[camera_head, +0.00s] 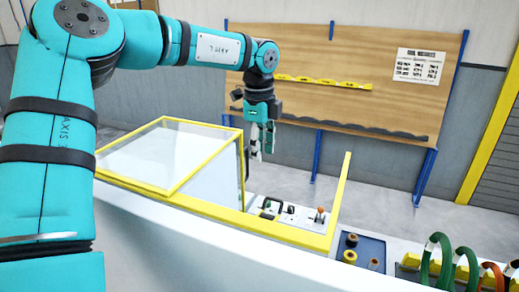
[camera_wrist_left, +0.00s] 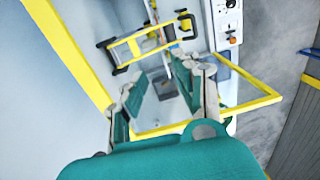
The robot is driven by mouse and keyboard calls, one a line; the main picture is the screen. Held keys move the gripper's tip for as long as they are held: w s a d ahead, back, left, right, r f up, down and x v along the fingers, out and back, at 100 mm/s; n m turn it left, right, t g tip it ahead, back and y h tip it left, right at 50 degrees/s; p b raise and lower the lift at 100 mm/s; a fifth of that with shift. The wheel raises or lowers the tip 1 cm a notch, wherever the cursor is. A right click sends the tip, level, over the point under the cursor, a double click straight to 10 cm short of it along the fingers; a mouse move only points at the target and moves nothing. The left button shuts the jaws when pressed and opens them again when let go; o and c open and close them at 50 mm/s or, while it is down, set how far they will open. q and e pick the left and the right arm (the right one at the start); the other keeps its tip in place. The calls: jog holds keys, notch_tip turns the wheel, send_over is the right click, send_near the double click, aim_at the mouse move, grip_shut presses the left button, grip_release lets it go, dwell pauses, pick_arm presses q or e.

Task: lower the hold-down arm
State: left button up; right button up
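My left gripper (camera_head: 262,148) hangs pointing down beside the clear guard of the wrapping machine (camera_head: 222,232) in the head view. In the left wrist view its two fingers (camera_wrist_left: 166,75) are spread apart with nothing between them. Beyond the fingertips in that view is a yellow bar frame with black ends (camera_wrist_left: 140,46); it may be the hold-down arm, but I cannot tell for certain. A gap shows between the fingers and this frame in the picture. In the head view the guard and machine body hide the inside of the machine. My right gripper is not in view.
A yellow-edged clear guard (camera_head: 168,155) stands left of the gripper. A control panel (camera_head: 292,213) with knobs is below right. Spools sit on a dark blue tray (camera_head: 361,250); green and orange coils (camera_head: 440,262) stand at the right. A wooden tool board (camera_head: 345,75) is behind.

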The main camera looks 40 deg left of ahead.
pick_arm(q)
notch_tip(320, 180, up, 12)
jog(key=shift+s, duration=0.45)
jog(key=shift+d, duration=0.1)
dwell(0.6)
